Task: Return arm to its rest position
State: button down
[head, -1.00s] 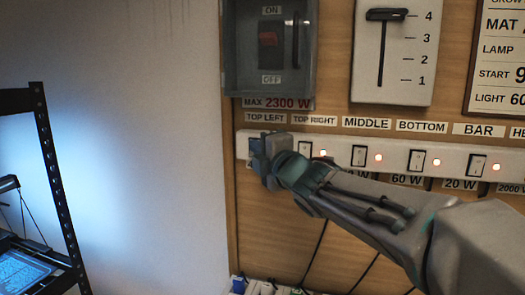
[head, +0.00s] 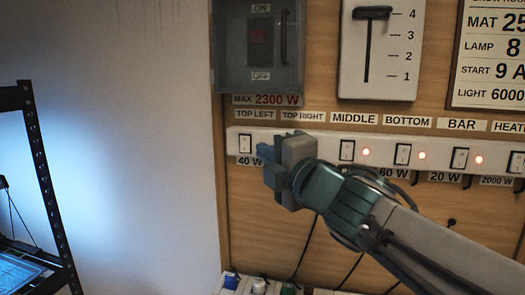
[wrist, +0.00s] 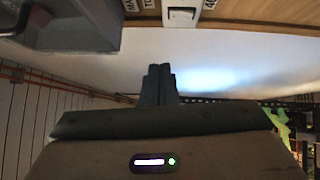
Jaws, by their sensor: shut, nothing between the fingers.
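My gripper (head: 266,152) is in front of the switch strip (head: 455,143), pointing left, with its fingers together and empty. In the wrist view the two fingers (wrist: 158,84) stand side by side with no gap. The top left switch (head: 245,144) is uncovered, just left of the fingertips. My gripper covers the top right switch and the spots beside it, so I cannot see the lights there. The middle switch (head: 347,150), bottom switch (head: 403,154) and bar switch (head: 460,158) show, each with a lit red light to its right.
A grey switch box (head: 258,80) and a slider plate (head: 370,80) are on the wooden board above. Coloured plugs (head: 258,286) and cables sit below. A black rack (head: 45,180) stands at far left, with bare wall between.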

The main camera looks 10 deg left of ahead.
dwell(0.3)
jog(key=d+f+m+g+h, duration=0.3)
jog(key=d+f+m+h, duration=0.8)
jog(key=d+f+m, duration=0.7)
jog(key=s+d+f+m+g, duration=0.2)
jog(key=s+f+m+g, duration=0.6)
jog(key=s+f, duration=0.7)
jog(key=shift+s+d+f+g, duration=0.15)
jog(key=shift+s+f+g, duration=0.15)
jog(key=shift+g, duration=0.3)
